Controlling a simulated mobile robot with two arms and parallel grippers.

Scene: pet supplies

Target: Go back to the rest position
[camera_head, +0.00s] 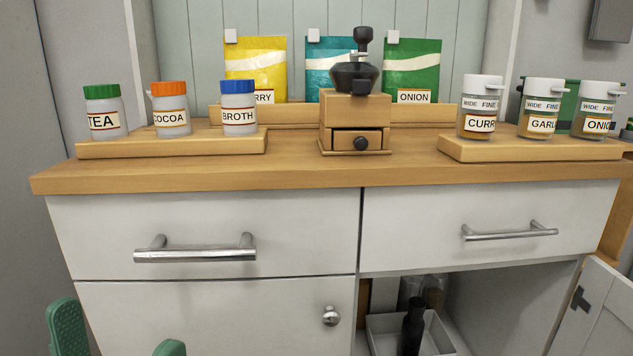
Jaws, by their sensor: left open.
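My left gripper (117,323) shows at the bottom left edge, in front of the white cabinet. Its two green fingers are apart, with nothing seen between them. The finger on the right is mostly cut off by the bottom edge. My right gripper is not in the picture.
The wooden counter (200,178) holds a coffee grinder (355,108), a left riser (180,147) with three labelled jars and a right riser (470,150) with three spice jars. Below, a cabinet door (597,310) stands open at right, showing a white tray (385,335) and dark bottle (412,325).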

